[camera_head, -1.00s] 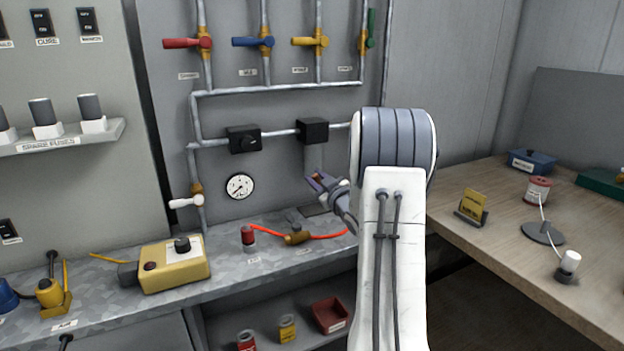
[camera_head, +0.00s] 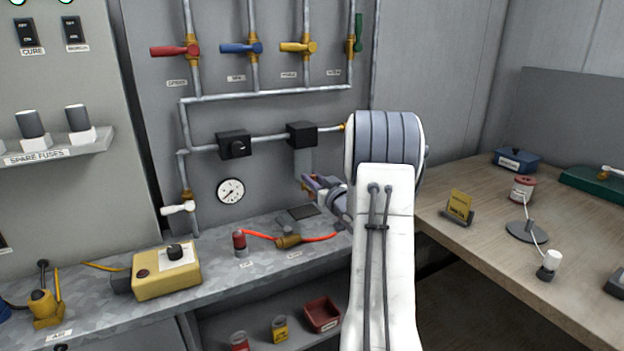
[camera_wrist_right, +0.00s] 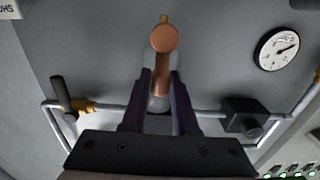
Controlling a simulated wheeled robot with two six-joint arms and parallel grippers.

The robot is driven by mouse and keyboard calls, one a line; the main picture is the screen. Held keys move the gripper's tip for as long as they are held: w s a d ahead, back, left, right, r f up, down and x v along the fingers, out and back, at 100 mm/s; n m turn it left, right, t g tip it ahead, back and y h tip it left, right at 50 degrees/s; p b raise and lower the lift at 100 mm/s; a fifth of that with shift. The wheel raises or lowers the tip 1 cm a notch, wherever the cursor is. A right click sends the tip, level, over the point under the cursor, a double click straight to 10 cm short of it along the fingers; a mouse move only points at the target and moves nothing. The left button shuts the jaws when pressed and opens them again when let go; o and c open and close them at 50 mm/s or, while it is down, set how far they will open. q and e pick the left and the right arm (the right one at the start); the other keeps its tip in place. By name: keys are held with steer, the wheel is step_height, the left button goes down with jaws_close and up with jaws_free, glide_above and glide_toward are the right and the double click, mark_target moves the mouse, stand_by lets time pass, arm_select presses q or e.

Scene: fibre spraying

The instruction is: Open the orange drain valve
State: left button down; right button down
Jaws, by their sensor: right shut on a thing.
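The orange valve handle (camera_wrist_right: 164,42) shows in the right wrist view as a copper-orange lever with a round end, between my right gripper's two dark fingers. My right gripper (camera_wrist_right: 160,92) is shut on it. In the head view my right gripper (camera_head: 310,185) is small, below a black box on the pipe, in front of the grey panel, with a bit of reddish colour at its fingers. My right arm hides what lies behind it there. The valve's body is mostly hidden by the handle and fingers. My left gripper is not in view.
Red (camera_head: 175,50), blue (camera_head: 240,47) and yellow (camera_head: 297,47) valve levers sit on pipes above. A white-handled valve (camera_head: 178,208) and a gauge (camera_head: 230,190) are at left. A yellow control box (camera_head: 166,275) stands on the metal bench. A wooden table (camera_head: 480,240) is at right.

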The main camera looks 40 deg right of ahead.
steer(key=shift+d, duration=0.1)
steer(key=c, duration=0.7)
jaws_free()
steer(key=shift+s, duration=0.1)
steer(key=b+v, duration=0.1)
steer(key=v, duration=0.9)
steer(key=shift+s, duration=0.15)
steer(key=shift+a, duration=0.25)
